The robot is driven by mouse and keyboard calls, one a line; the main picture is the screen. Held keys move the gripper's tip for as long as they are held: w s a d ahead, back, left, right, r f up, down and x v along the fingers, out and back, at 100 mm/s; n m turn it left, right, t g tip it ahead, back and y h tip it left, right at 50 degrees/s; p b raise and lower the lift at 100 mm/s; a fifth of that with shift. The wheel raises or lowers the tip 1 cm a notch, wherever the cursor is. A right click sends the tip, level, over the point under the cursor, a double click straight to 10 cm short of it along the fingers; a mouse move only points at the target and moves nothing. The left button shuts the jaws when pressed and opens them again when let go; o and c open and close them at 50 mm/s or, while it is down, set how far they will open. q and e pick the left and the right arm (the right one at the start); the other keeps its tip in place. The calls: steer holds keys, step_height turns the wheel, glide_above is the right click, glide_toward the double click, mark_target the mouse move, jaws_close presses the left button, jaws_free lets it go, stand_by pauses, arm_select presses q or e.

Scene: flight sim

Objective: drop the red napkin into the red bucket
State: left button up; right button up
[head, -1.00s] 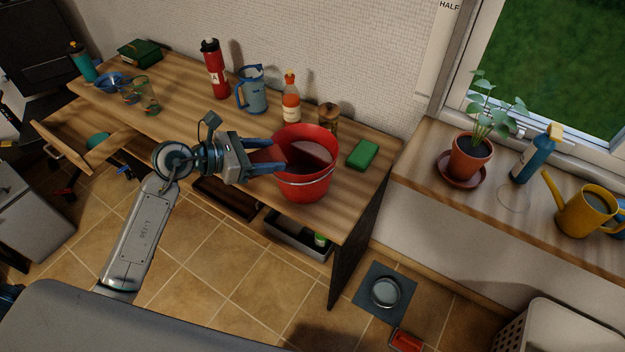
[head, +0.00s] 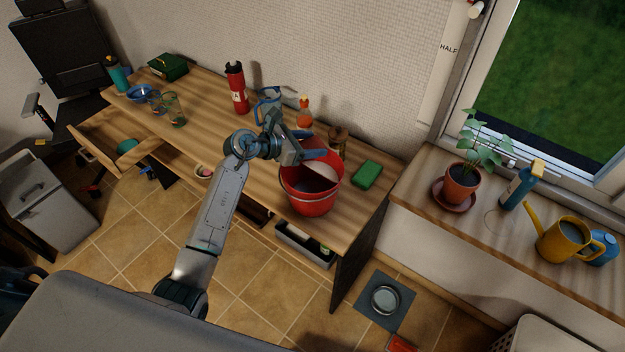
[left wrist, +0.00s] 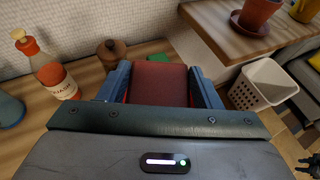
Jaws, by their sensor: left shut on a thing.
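The red bucket (head: 310,203) stands upright on the right part of the wooden desk, its open top facing up. My left gripper (head: 322,155) is over the bucket's mouth, near its back rim. In the left wrist view the red napkin (left wrist: 158,82) is a flat red piece between the two blue fingers of my left gripper (left wrist: 160,80), which is shut on it. In the head view the napkin is mostly hidden by the gripper and is hard to tell from the bucket's red.
A green sponge (head: 366,174) lies right of the bucket. A sauce bottle (head: 304,113), a brown jar (head: 338,140), a blue jug (head: 268,102) and a red flask (head: 237,88) stand behind it. A windowsill (head: 412,190) holds a potted plant (head: 463,184) and a yellow watering can (head: 560,242).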

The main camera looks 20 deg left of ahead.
arm_select(q)
step_height(320, 180, down, 6)
steer(key=b, duration=0.3)
steer(key=shift+b, duration=0.4)
steer(key=o, duration=1)
steer(key=shift+r, duration=0.1)
steer(key=shift+s+a, duration=0.15)
